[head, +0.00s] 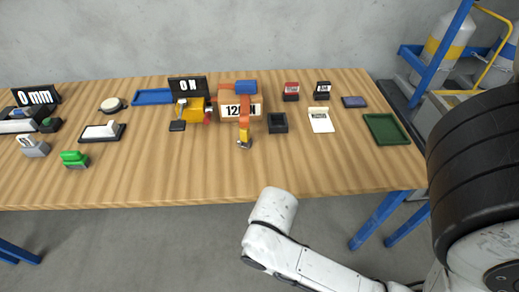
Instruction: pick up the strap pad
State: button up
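I cannot tell for sure which object is the strap pad. One flat candidate is a small dark blue-grey pad (354,102) lying at the right of the wooden table (120,185). Another is a small black block (177,126) left of the orange device. My white arm (300,255) shows at the bottom, in front of the table's near edge and apart from the objects. My gripper does not show.
An orange and blue device with a white display (227,111) stands mid-table. A black square holder (278,123) and green tray (386,129) are to its right. The front strip is mostly clear.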

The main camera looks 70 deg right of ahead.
aim_at(241, 86)
jog(key=k+j+z, duration=0.15)
jog(key=z, duration=0.35)
jog(key=k+z, duration=0.25)
jog(key=z, duration=0.25)
jog(key=i+z, duration=0.2)
jog(key=i, duration=0.15)
